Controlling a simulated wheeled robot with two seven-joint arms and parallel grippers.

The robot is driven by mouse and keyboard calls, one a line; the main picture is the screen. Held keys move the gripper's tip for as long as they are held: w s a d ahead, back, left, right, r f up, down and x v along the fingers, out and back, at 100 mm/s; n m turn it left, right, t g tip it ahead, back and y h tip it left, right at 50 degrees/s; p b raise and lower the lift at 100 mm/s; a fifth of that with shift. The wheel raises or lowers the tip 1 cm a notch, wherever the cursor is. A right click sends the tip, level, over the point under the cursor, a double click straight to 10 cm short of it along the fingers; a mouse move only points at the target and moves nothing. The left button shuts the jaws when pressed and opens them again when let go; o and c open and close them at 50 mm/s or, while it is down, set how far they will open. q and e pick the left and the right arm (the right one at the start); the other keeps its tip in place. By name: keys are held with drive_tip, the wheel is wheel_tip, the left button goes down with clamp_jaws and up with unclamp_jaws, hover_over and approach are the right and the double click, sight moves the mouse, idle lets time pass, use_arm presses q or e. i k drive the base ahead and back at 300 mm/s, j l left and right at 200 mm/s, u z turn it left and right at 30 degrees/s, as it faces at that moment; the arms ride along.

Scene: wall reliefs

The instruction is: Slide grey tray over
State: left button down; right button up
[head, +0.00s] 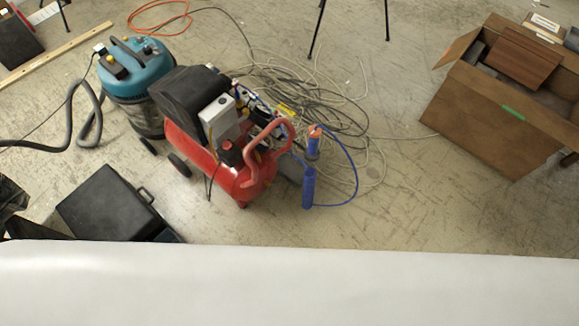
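No grey tray that I can make out shows in the head view. A plain white-grey surface (290,290) fills the bottom of the view from side to side; I cannot tell whether it is a table top or something else. Nothing lies on the part of it that shows. Neither my left nor my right gripper is in view.
Beyond the surface's far edge is a worn floor (400,215). On it stand a red compressor (220,150), a teal vacuum (135,70), a black case (108,205), tangled cables (320,95) and an open brown box (490,115) at the right.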

sight(291, 168)
drive_tip(key=i+l+u, duration=0.3)
drive_tip(key=l+u, duration=0.3)
drive_tip(key=l, duration=0.25)
drive_tip(key=i+l+u, duration=0.1)
drive_tip(key=l+u, duration=0.2)
drive_tip(key=l, duration=0.2)
drive_tip(key=l+u, duration=0.3)
drive_tip(key=l, duration=0.2)
drive_tip(key=i, duration=0.05)
